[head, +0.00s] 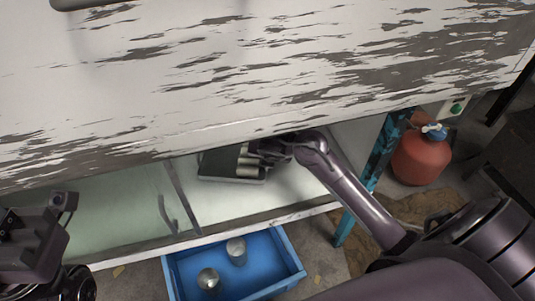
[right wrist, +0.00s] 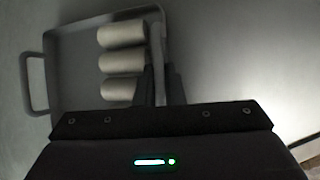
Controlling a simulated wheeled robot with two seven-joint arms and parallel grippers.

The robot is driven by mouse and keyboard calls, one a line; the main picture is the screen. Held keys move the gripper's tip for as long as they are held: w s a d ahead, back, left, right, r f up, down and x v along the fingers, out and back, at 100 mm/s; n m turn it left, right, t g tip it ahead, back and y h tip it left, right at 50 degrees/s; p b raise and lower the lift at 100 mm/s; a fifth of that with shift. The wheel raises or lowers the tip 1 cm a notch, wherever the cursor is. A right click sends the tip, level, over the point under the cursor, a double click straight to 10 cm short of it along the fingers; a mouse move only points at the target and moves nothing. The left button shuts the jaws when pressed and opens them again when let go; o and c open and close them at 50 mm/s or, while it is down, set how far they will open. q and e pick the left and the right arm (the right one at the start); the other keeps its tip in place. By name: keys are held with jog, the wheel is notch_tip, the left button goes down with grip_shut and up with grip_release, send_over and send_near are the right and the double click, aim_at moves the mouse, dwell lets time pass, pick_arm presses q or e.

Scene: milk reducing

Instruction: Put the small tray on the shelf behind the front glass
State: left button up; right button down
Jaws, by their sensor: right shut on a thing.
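The small tray (head: 231,180) is a dark grey-green rectangle inside the low cabinet, under the peeling white panel. In the right wrist view the tray (right wrist: 75,75) has a loop handle at its left and three pale cylinders (right wrist: 122,62) lying inside. My right gripper (head: 262,152) reaches in from the right and is shut on the tray's near side edge or handle. The shelf (head: 290,195) spreads pale beneath the tray; I cannot tell whether they touch. The front glass (head: 90,215) covers the left part, with a handle. My left gripper (head: 35,235) is at the left edge, its jaws unclear.
A blue bin (head: 282,272) with two metal containers stands on the floor below the shelf's front edge. A blue post (head: 380,155) bounds the cabinet's right side. A red gas bottle (head: 422,160) stands beyond it. The white panel (head: 240,70) overhangs the opening.

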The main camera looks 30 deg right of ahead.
jog(key=shift+f, duration=0.1)
jog(key=c, duration=1.5)
grip_release()
jog(key=shift+c, duration=0.2)
